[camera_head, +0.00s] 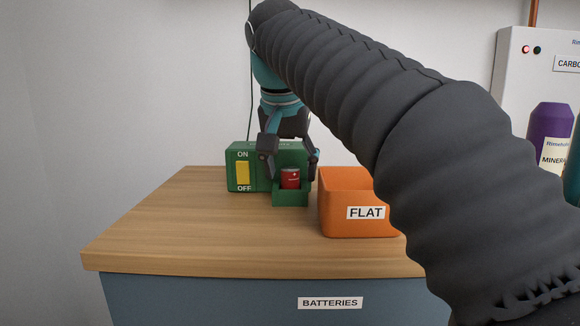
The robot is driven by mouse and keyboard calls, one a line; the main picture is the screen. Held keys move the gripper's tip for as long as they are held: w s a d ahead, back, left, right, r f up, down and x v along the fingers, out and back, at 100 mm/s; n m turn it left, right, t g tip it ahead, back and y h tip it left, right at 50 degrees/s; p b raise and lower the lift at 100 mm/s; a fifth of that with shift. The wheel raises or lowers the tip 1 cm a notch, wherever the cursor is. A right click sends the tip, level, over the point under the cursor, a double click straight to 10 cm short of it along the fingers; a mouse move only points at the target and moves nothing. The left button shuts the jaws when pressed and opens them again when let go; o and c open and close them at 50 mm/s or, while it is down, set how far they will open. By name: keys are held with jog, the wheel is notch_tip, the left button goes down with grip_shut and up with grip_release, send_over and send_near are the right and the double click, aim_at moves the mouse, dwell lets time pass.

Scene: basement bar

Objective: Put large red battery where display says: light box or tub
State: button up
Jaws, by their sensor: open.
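The large red battery (290,178) stands upright in the small green holder (290,196) at the front of the green light box (238,153). The light box has a yellow switch (243,173) between the words ON and OFF. My gripper (291,165) is open and points down at the battery, with one finger to its left and one to its right. I cannot tell whether the fingers touch it. The orange tub (334,205), labelled FLAT, stands just right of the holder. My arm covers the tub's right part. I cannot make out a display reading.
The wooden counter top (170,225) is bare at left and front. Its blue front carries a BATTERIES label (330,303). A white machine (510,75) with a red light and a purple bottle (549,130) stand at right. My arm hides much of the right side.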

jog(key=v, duration=0.7)
jog(key=shift+r, duration=0.2)
jog(key=shift+s, duration=0.15)
